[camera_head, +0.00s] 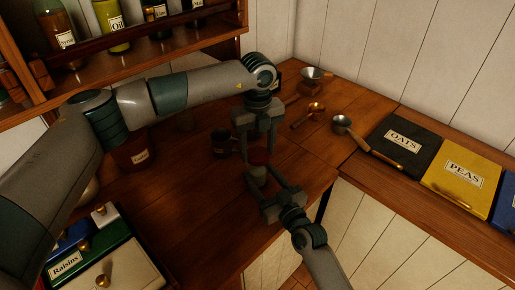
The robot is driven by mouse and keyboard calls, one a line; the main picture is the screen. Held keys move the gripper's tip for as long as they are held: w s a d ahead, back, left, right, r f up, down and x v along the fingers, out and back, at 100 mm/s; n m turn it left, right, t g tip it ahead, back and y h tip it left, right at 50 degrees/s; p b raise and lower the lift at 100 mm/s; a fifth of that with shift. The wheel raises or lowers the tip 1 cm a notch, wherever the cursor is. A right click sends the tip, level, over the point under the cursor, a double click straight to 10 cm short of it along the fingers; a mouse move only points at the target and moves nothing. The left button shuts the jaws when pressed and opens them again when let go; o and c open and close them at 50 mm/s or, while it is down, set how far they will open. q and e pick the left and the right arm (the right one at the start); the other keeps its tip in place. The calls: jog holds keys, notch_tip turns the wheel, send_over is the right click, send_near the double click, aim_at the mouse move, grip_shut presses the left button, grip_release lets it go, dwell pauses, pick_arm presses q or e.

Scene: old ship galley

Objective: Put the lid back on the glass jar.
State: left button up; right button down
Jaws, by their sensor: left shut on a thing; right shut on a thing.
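My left gripper (258,150) reaches down over the counter, shut on a small dark red thing (258,155), apparently the lid. Directly below it, my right gripper (264,184) comes in from the front right and is shut on a small pale thing (257,173), apparently the glass jar. The lid is right above the jar. Whether the two touch cannot be told, as the fingers hide much of both.
A dark jar (222,143) stands just left of the grippers. A labelled red-brown jar (133,155) stands further left. Copper (313,109) and steel (343,124) scoops lie to the right. OATS (404,143) and PEAS (462,170) bins stand at the right. A bottle shelf (150,32) overhangs the back left.

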pick_arm(q)
jog(key=m, duration=2.7)
jog(key=shift+m, duration=0.3)
jog(key=o, duration=1.2)
jog(key=shift+f, duration=0.1)
jog(key=shift+c, duration=0.2)
jog(key=shift+r, duration=2.3)
